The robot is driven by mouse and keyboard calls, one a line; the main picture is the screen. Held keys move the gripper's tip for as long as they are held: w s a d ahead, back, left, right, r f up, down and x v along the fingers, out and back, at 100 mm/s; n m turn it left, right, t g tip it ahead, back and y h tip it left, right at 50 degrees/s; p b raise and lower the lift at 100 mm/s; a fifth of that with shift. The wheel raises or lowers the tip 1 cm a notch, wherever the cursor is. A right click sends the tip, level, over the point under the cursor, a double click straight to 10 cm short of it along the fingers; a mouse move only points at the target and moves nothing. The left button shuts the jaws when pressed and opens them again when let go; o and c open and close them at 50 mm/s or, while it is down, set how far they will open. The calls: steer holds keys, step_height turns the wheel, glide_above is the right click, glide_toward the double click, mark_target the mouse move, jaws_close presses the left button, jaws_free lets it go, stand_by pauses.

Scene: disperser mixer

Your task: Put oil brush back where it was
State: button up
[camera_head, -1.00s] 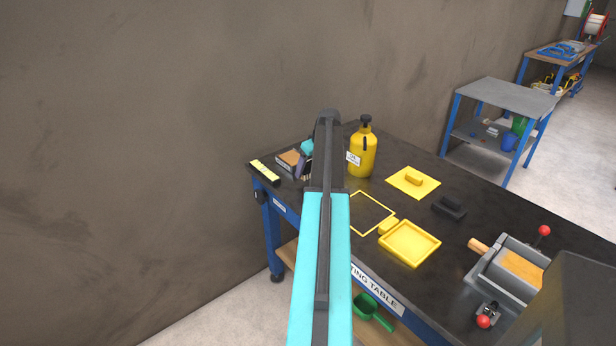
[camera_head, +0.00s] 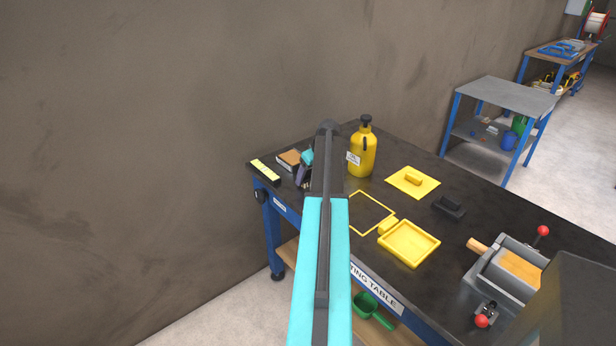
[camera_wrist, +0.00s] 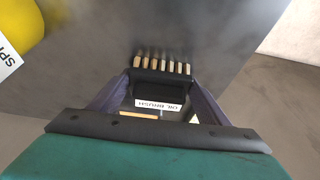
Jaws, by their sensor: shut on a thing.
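The oil brush (camera_wrist: 160,88) is a black block with a white "OIL BRUSH" label and a row of pale bristles. In the wrist view it sits between the two dark purple fingers of my gripper (camera_wrist: 158,95), which is shut on it. The bristles point away from the wrist, over the dark tabletop. In the head view my gripper (camera_head: 302,178) is at the table's far left end, mostly hidden by my arm. The brush is hardly visible there. I cannot tell whether it touches the table.
On the black table (camera_head: 330,240) are a yellow bottle (camera_head: 362,152), a brown-topped box (camera_head: 289,159), a yellow strip (camera_head: 265,172), an empty yellow outline (camera_head: 371,212), a yellow tray (camera_head: 409,244), a yellow pad (camera_head: 412,181) and a black block (camera_head: 448,207). A wall runs behind.

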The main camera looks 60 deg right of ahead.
steer(key=o, duration=1)
steer(key=shift+r, duration=0.2)
steer(key=shift+b+v, duration=0.75)
steer(key=shift+v, duration=5.2)
